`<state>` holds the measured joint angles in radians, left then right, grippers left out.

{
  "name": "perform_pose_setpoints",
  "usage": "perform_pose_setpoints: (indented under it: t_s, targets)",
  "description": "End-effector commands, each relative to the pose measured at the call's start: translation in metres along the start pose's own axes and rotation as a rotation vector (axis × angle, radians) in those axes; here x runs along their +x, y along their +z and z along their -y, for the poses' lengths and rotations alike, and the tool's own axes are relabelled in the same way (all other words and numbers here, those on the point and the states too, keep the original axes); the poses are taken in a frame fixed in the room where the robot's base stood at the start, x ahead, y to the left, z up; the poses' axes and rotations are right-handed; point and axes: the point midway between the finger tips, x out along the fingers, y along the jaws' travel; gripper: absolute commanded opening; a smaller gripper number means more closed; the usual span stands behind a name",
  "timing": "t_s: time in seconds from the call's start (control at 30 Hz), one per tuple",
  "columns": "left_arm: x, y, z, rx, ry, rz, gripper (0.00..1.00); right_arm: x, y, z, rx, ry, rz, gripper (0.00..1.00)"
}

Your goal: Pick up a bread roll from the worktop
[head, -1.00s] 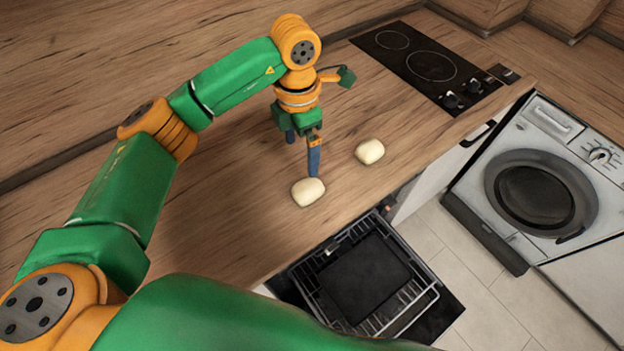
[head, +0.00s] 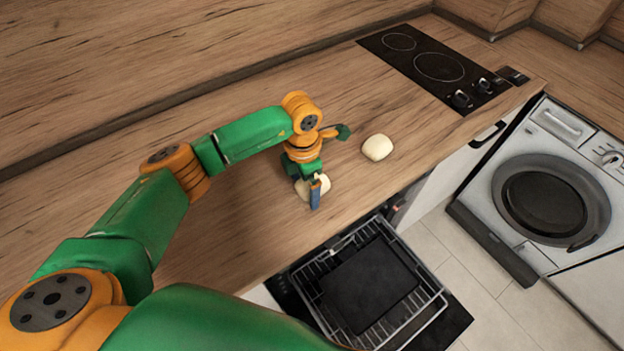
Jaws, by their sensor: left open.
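Two pale bread rolls lie on the wooden worktop (head: 240,225). The nearer roll (head: 325,184) is partly hidden behind my left gripper (head: 307,190). The left gripper points down over this roll and is open, with one blue finger in front of the roll. The other finger is hidden, so I cannot tell whether either finger touches the roll. The second bread roll (head: 377,147) lies apart, to the right of the gripper and farther back, fully in view. My right gripper is not in view.
A black hob (head: 440,66) with knobs is set in the worktop at the back right. Below the front edge, an open appliance with a wire rack (head: 365,285) stands out. A washing machine (head: 545,195) is at the right. The worktop left of the gripper is clear.

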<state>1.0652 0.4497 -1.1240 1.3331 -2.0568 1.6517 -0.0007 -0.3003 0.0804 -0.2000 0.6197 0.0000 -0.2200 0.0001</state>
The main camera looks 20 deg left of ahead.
Motion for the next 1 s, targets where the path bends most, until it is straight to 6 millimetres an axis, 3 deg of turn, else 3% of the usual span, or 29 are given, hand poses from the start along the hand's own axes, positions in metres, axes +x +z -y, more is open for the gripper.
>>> perform_pose_setpoints:
  t_s: [0.2, 0.5, 0.77, 0.97, 1.0]
  targets:
    - [0.003, 0.0, 0.0, 0.0, 0.001, 0.0, 0.97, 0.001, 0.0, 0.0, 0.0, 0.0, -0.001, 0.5]
    - [0.002, 0.0, 0.0, 0.0, 0.001, 0.001, 0.19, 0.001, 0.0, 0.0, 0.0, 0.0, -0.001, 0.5]
    - [-0.001, 0.001, 0.0, 0.0, 0.001, 0.002, 0.19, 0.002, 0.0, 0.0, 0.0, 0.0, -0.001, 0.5]
    - [-0.03, 0.002, 0.0, 0.002, 0.005, 0.006, 0.19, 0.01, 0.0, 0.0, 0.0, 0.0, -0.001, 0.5]
    - [-0.037, 0.005, 0.009, 0.006, 0.003, 0.008, 0.19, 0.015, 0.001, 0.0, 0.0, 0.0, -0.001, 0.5]
